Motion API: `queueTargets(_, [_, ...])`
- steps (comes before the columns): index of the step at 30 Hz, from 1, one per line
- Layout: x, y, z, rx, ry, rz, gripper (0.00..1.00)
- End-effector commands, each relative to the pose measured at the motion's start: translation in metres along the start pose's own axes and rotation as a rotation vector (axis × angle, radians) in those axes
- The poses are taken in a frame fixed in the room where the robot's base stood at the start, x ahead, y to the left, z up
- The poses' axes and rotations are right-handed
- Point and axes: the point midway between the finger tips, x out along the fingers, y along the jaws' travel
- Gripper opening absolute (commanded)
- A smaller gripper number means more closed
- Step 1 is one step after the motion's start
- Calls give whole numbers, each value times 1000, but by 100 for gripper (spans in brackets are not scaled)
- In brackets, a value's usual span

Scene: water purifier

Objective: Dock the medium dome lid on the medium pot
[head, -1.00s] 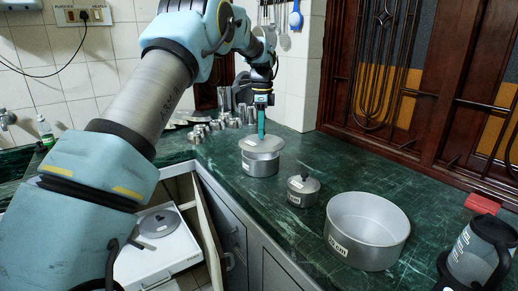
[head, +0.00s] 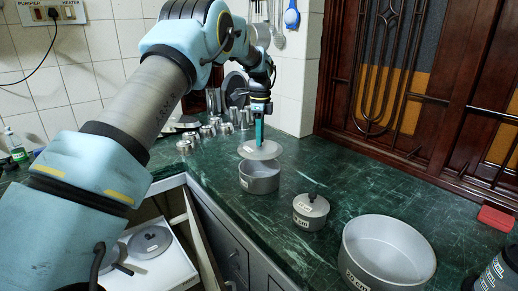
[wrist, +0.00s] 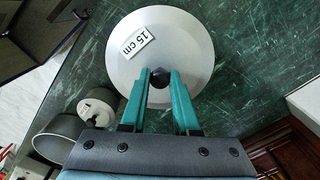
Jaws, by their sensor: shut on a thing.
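The medium dome lid (head: 250,152) is a grey disc with a dark knob and a "15 cm" label, seen from above in the wrist view (wrist: 185,35). My gripper (head: 258,140) is shut on its knob; the teal fingers also show in the wrist view (wrist: 160,78). The medium pot (head: 259,182) stands on the counter directly below the lid in the head view. The lid looks roughly level and raised, with a gap between it and the pot's rim. In the wrist view the lid hides the pot.
A small lidded pot (head: 310,213) and a large open pot (head: 350,262) stand on the green counter (head: 345,185) to the right. Several metal cups (head: 222,126) stand behind. An open drawer (head: 165,268) is below left. A dark jug (head: 500,270) is at the right edge.

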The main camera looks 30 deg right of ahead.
Motion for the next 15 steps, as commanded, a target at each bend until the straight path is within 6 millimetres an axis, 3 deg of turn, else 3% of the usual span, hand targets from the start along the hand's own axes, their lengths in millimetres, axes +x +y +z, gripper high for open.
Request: queueTargets(15, [47, 0, 0, 1, 1, -2, 0])
